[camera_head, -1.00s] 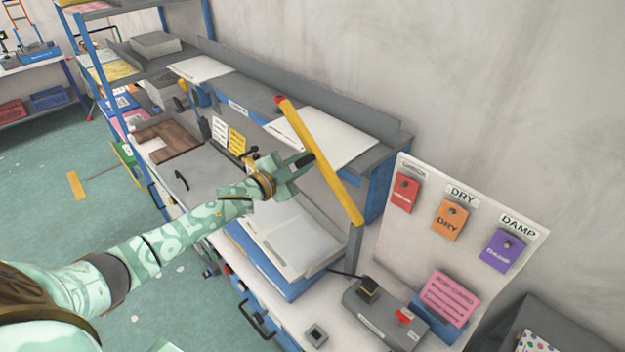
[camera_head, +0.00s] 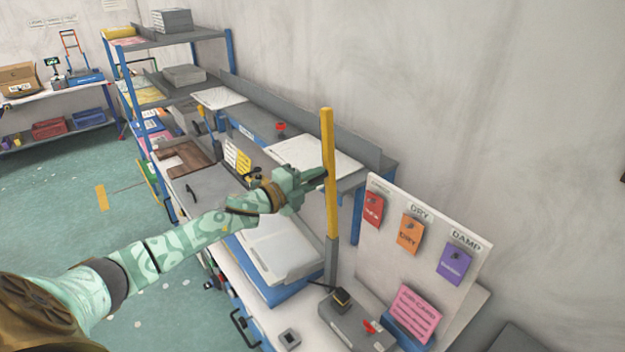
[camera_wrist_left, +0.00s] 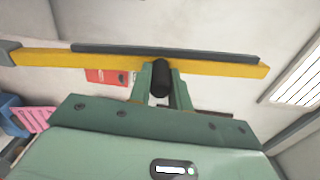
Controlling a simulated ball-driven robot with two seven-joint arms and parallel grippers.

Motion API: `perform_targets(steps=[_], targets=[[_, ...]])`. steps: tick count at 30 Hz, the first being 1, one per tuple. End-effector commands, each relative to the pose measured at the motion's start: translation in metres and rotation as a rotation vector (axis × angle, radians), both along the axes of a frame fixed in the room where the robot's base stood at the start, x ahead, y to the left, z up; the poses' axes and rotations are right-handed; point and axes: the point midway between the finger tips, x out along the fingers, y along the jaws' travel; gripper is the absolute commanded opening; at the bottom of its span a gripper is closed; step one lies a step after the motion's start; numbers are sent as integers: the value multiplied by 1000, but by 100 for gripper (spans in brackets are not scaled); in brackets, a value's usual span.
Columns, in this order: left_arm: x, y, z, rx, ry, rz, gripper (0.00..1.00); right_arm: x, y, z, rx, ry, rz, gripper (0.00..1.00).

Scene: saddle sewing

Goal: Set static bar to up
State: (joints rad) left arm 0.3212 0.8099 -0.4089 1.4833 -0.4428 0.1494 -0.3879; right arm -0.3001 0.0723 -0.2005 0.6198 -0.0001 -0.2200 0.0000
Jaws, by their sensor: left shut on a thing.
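The static bar is a yellow bar (camera_head: 331,150) that stands nearly upright in the head view, on a grey post (camera_head: 331,262) at its lower end. My left gripper (camera_head: 318,180) is at the bar's middle from the left side. In the left wrist view the yellow bar (camera_wrist_left: 215,67) runs across the picture with a dark strip along it. There my left gripper (camera_wrist_left: 161,80) is shut on a black, rounded grip in front of the bar. My right gripper is not in view.
A board (camera_head: 385,255) with red, orange and purple tags stands to the right. White sheets (camera_head: 280,245) lie on a blue tray to the left. A shelf rack stands behind.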

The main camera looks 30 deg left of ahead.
Motion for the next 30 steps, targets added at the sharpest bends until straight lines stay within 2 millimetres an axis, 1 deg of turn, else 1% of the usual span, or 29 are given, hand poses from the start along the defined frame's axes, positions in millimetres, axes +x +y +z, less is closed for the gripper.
perform_targets(steps=[1,18,19,20,21,30], targets=[[0,-2,4,10,-10,-2,0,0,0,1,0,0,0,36],[-1,-5,3,43,-19,-4,0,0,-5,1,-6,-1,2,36],[-1,-5,2,42,-19,-4,22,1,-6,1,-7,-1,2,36],[-1,-5,2,42,-19,-4,31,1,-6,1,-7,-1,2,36],[-1,-5,2,42,-19,-4,42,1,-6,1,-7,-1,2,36],[-2,-4,1,43,-15,-2,42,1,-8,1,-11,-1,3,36]])
